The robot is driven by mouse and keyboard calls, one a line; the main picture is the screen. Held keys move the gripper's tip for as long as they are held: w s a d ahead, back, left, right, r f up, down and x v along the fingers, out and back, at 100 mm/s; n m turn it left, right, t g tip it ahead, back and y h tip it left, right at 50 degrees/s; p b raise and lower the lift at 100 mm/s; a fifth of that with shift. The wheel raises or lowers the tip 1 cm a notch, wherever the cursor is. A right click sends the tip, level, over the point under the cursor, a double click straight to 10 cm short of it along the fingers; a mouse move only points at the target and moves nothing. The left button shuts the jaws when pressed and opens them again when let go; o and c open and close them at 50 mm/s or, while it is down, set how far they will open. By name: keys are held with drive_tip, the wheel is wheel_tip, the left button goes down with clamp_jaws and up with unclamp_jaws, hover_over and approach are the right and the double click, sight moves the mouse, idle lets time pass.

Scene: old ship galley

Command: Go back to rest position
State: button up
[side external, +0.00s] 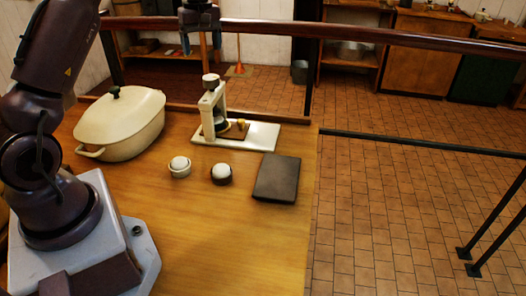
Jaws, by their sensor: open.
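My gripper (202,44) is at the top of the side external view, raised well above the far part of the wooden table. Its two fingers hang down apart and nothing shows between them. My arm's base stands at the left of the table. The gripper is above and clear of the white press-like device (213,98), which stands upright on a pale board (262,136) and has a small dark and yellow item at its foot.
A cream lidded pot (125,122) stands at the left. The front table (215,245) is clear. A rail (330,32) runs behind.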

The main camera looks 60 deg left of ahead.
drive_tip(key=s+d+r+m+t, duration=0.3)
drive_tip(key=s+d+m, duration=0.5)
drive_tip(key=d, duration=0.6)
drive_tip(key=s+d+r+m+t, duration=0.2)
drive_tip(key=s+d+r+m, duration=0.3)
drive_tip(key=s+d+m, duration=0.4)
drive_tip(key=s+d, duration=0.3)
drive_tip(key=d, duration=0.3)
drive_tip(key=shift+d+t, duration=0.3)
drive_tip(key=shift+t, duration=0.1)
drive_tip(key=shift+s, duration=0.1)
